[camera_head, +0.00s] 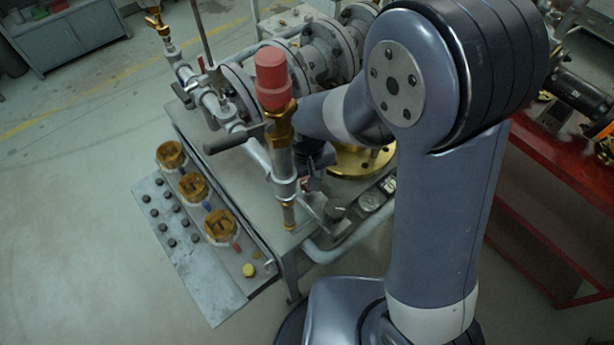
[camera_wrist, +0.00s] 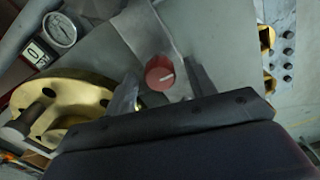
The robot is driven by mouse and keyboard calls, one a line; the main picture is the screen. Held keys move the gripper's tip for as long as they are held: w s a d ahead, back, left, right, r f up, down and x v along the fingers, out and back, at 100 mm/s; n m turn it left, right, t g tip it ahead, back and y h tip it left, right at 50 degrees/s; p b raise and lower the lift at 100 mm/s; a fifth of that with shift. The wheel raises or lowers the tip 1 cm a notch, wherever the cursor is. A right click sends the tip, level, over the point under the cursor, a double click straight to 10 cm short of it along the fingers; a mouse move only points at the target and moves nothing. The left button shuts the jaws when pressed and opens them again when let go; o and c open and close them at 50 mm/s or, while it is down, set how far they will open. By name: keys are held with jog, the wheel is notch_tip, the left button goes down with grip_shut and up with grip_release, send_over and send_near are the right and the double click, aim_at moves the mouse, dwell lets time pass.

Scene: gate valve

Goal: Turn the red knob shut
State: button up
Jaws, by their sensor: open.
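My gripper (camera_wrist: 161,74) is open, with one grey finger on each side of the knob in the picture. Gaps show between the knob and both fingers. I cannot tell how far the fingertips are above or around it. In the head view my gripper (camera_head: 313,176) is mostly hidden behind a brass and grey pipe, low over the bench. A small red patch shows beside it; I cannot tell whether that is the knob.
A red-capped upright pipe (camera_head: 272,78) stands in front of my gripper in the head view. A gold flange (camera_wrist: 65,105) lies left of the fingers in the wrist view. A gauge (camera_wrist: 60,29) is near the top left. A panel (camera_head: 178,235) with amber-topped fittings juts from the bench.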

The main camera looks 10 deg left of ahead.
jog(key=c, duration=1)
jog(key=shift+o, duration=0.2)
jog(key=shift+m, duration=0.4)
jog(key=m, duration=0.2)
jog(key=shift+m+b, duration=0.4)
jog(key=m, duration=0.4)
jog(key=shift+m+b, duration=0.3)
jog(key=shift+b, duration=0.05)
jog(key=m, duration=0.4)
jog(key=shift+m, duration=0.3)
jog(key=shift+m+b, duration=0.4)
jog(key=shift+m, duration=1.7)
